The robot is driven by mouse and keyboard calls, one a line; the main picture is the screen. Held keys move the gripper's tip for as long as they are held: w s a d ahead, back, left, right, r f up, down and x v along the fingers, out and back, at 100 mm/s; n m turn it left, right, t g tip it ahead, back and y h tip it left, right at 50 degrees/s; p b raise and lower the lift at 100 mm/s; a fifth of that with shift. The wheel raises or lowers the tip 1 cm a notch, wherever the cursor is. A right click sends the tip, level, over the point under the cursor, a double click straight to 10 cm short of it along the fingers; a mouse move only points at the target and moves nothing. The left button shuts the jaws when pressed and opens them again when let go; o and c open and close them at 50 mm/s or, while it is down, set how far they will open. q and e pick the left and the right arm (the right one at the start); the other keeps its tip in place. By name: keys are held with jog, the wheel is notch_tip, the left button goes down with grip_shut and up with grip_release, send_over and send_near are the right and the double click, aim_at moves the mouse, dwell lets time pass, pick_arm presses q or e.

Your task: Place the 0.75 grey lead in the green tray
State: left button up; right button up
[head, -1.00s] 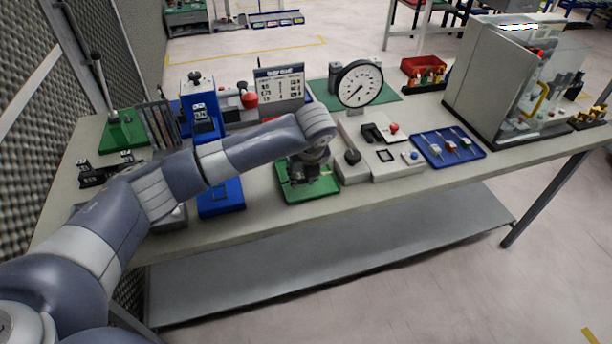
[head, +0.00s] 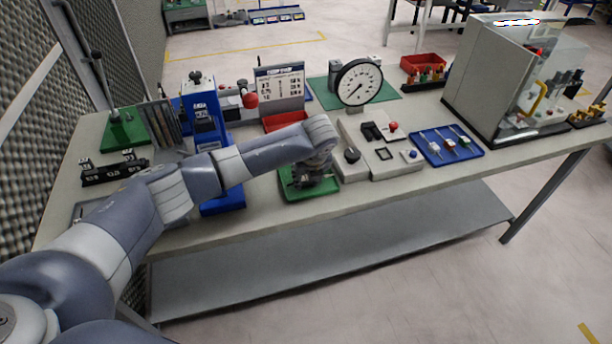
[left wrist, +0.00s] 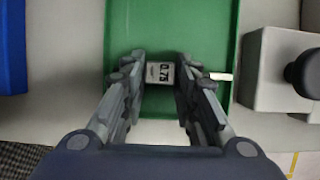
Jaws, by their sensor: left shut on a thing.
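The 0.75 grey lead (left wrist: 160,73) is a small grey block with a white label reading 0.75. My left gripper (left wrist: 161,80) is shut on it, with one finger on each side. The green tray (left wrist: 170,25) lies below them in the left wrist view. In the head view, my left gripper (head: 310,178) is low over the green tray (head: 326,188) near the table's front edge. The lead is hidden there. I cannot tell whether it touches the tray floor. My right gripper is not in view.
A grey fixture with a black knob (head: 352,155) stands close to the tray's right. A blue base (head: 222,203) is to its left. A dial gauge (head: 359,83) and a red tray (head: 285,121) are behind. A blue tray with several tools (head: 447,146) lies further right.

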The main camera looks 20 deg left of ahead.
pick_arm(q)
jog(key=o, duration=1.1)
jog(key=b+v, duration=0.1)
jog(key=v, duration=1.1)
jog(key=shift+r, duration=0.15)
